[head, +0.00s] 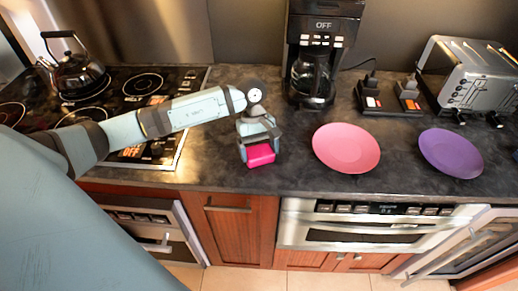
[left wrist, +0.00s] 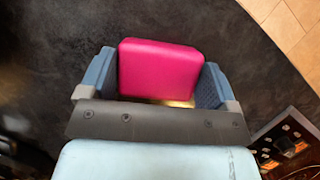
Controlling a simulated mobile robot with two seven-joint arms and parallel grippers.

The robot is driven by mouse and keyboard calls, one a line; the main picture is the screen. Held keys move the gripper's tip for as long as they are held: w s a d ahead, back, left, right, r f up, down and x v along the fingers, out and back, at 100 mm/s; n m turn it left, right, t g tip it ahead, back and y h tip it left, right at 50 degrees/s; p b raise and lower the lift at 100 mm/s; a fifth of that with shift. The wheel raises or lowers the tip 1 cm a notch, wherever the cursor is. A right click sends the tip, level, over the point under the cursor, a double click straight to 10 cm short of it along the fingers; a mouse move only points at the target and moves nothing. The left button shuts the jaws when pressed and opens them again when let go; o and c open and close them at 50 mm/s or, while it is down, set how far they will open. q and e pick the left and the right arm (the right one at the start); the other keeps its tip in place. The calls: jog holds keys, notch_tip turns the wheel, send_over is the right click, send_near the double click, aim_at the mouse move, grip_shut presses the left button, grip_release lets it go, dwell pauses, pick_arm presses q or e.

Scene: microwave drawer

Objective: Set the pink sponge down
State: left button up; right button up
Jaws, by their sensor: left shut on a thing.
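The pink sponge (head: 260,155) is a bright magenta block at the dark countertop, near its front edge, left of the pink plate. My left gripper (head: 258,143) is above it with its fingers pointing down. In the left wrist view the sponge (left wrist: 160,70) sits between the two blue-grey fingers (left wrist: 160,82), which are shut on it. The dark counter (left wrist: 50,50) lies behind the sponge. I cannot tell whether the sponge touches the counter. My right gripper is not in view.
A pink plate (head: 346,148) and a purple plate (head: 451,153) lie to the right. A coffee maker (head: 318,60) stands behind, with a toaster (head: 470,75) at the back right. The stove (head: 120,90) with a kettle (head: 78,70) is at the left. Bare counter surrounds the gripper.

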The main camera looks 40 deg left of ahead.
pick_arm(q)
jog(key=o, duration=1.2)
jog(key=shift+f, duration=0.1)
jog(key=shift+o, duration=0.2)
jog(key=shift+r+p, duration=0.25)
jog(key=shift+p, duration=0.1)
jog(key=shift+w+a+r, duration=0.15)
jog(key=shift+a+r, duration=0.05)
jog(key=shift+r, duration=0.15)
jog(key=b+v, duration=0.2)
jog(key=v, duration=0.9)
jog(key=shift+d, duration=0.15)
